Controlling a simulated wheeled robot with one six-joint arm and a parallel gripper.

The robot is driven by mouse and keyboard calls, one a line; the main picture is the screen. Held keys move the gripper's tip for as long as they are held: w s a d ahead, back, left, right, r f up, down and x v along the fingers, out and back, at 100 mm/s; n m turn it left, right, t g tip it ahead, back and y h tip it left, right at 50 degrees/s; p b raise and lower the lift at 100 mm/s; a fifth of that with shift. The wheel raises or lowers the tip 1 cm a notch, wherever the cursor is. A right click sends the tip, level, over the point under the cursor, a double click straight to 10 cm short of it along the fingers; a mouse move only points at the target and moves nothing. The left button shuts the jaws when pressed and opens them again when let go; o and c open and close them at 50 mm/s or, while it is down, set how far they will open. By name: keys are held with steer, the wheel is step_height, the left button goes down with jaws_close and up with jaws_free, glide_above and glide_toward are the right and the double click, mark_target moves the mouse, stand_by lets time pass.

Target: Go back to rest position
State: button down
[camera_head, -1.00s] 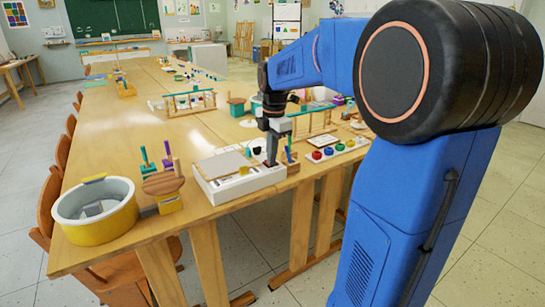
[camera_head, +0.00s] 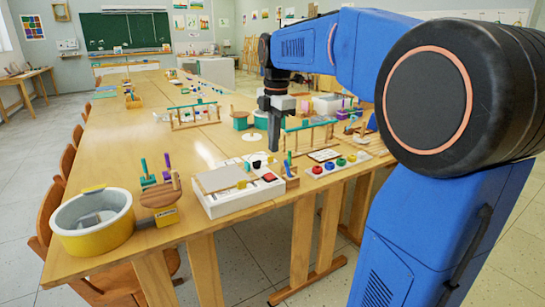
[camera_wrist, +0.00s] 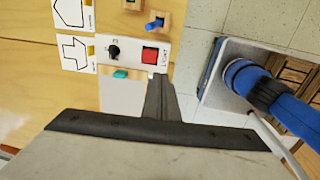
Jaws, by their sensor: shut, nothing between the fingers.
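My gripper (camera_head: 274,143) hangs down from the blue arm in the head view, above the table behind the white box. In the wrist view my gripper (camera_wrist: 160,90) shows as dark fingers closed together, with nothing between them. In the wrist view the box's panel (camera_wrist: 130,50) carries a black knob and a red button. The gripper appears clear of the box.
The long wooden table (camera_head: 120,120) carries several things. A board with coloured knobs (camera_head: 335,168) lies to the right. Wooden rod frames (camera_head: 195,116) stand behind.

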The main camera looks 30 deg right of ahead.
steer(key=shift+s+r, duration=0.15)
steer(key=shift+r, duration=0.65)
steer(key=shift+s+r, duration=0.15)
steer(key=shift+r, duration=0.6)
steer(key=s+a+f+m+t, duration=0.2)
steer(key=s+a+f+m, duration=0.2)
steer(key=s+f+m, duration=0.5)
steer(key=s+a+f+m+t, duration=0.1)
steer(key=s+a+f+m, duration=0.4)
steer(key=s+f+m, duration=0.4)
steer(key=s+f, duration=0.3)
steer(key=s, duration=0.4)
steer(key=shift+s+t, duration=0.35)
steer(key=shift+t, duration=0.05)
steer(key=shift+a+r, duration=0.1)
